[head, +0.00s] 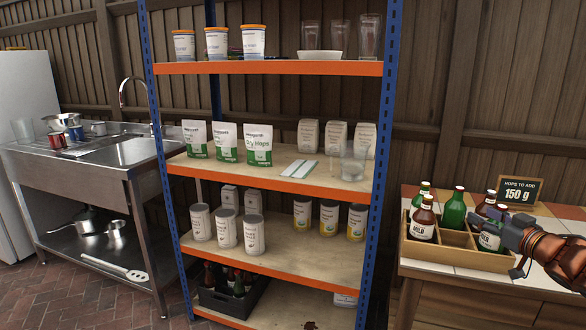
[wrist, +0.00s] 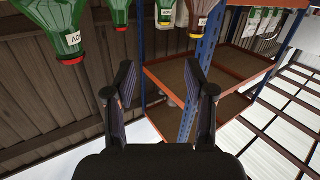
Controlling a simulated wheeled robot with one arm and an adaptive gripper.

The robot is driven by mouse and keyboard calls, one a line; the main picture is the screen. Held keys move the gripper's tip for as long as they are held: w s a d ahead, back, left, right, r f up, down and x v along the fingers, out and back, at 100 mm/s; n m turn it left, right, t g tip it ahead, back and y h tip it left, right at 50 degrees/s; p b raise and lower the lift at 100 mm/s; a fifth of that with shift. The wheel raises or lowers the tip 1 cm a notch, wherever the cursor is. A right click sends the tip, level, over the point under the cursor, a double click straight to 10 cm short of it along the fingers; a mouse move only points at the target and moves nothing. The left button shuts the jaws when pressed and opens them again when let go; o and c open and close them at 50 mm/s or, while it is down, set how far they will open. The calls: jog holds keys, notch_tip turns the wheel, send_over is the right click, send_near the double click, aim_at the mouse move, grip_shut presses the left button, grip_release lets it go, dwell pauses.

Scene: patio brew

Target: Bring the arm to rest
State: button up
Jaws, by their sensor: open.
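My gripper (head: 492,224) is at the right of the head view, over the right part of the wooden bottle crate (head: 455,238) on the tiled counter. In the wrist view my gripper (wrist: 162,84) is open, with nothing between its two dark fingers. Its picture looks upside down. A green bottle (wrist: 70,38) and several other bottle tops show along its upper edge, apart from the fingers. In the head view the gripper partly covers a bottle with a white label (head: 489,241) in the crate.
A brown bottle (head: 423,220) and a green bottle (head: 454,208) stand in the crate. A sign (head: 519,191) reading 150 g stands behind it. The blue and orange shelf unit (head: 330,183) with pouches, tins and glasses is left of the counter. A steel sink (head: 125,152) is farther left.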

jog(key=s+a+f+m+g+h, duration=0.5)
jog(key=s+a+f+g+h, duration=0.2)
jog(key=s+a+f+g, duration=0.6)
jog(key=s+a+f+n+g+y, duration=0.1)
jog(key=s+a+f+g+y, duration=0.15)
jog(key=s+a, duration=0.9)
jog(key=s+a+f+n+g+y, duration=0.1)
jog(key=s+a+g, duration=0.3)
jog(key=s+a, duration=0.75)
jog(key=s+d+r+p, duration=0.1)
jog(key=s+r+p, duration=0.1)
jog(key=r+p, duration=0.8)
jog(key=s+d+r+p, duration=0.2)
jog(key=s+r+p, duration=0.1)
jog(key=r+p, duration=0.7)
jog(key=shift+r+t, duration=0.35)
jog(key=shift+r, duration=0.5)
